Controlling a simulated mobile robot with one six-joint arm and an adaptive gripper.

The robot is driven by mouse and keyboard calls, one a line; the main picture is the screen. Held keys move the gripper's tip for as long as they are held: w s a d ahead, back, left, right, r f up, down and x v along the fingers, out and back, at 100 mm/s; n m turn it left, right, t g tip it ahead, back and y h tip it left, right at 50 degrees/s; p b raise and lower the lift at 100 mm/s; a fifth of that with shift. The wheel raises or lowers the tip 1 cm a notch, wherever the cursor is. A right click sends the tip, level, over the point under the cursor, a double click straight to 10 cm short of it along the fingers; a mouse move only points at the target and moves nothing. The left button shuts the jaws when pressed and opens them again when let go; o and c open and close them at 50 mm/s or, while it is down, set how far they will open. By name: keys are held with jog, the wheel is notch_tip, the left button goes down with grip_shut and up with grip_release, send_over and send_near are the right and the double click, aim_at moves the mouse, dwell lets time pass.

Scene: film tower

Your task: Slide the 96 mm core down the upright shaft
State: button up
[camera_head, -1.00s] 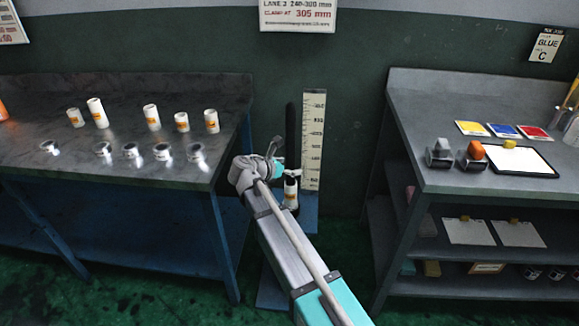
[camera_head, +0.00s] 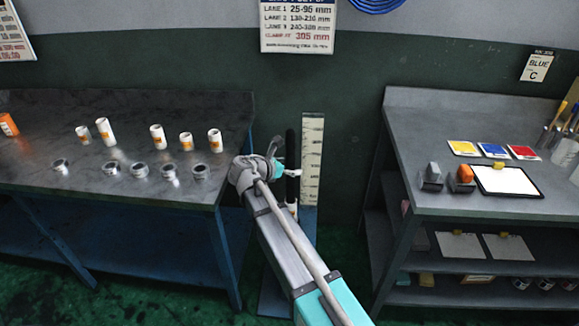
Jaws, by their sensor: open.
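The upright black shaft (camera_head: 290,147) stands between the two benches, its top free. My gripper (camera_head: 289,172) is at the shaft's upper part, a short way below its top. A pale finger crosses in front of the shaft, and the rest is partly hidden by my wrist. The jaws are open. A white core (camera_head: 293,210) shows low at the shaft, partly hidden by my arm. I cannot tell whether it is around the shaft, and its size cannot be read. Several white cores with orange labels stand on the left bench, one of them tall (camera_head: 105,130).
The left bench (camera_head: 40,180) also holds several metal rings (camera_head: 110,169). The right bench (camera_head: 420,125) carries stamps, colour cards and a clipboard (camera_head: 507,181). A lane sign (camera_head: 298,27) hangs above.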

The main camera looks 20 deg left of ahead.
aim_at(290, 129)
jog(key=shift+r+p, duration=6.6)
jog(key=shift+r, duration=0.3)
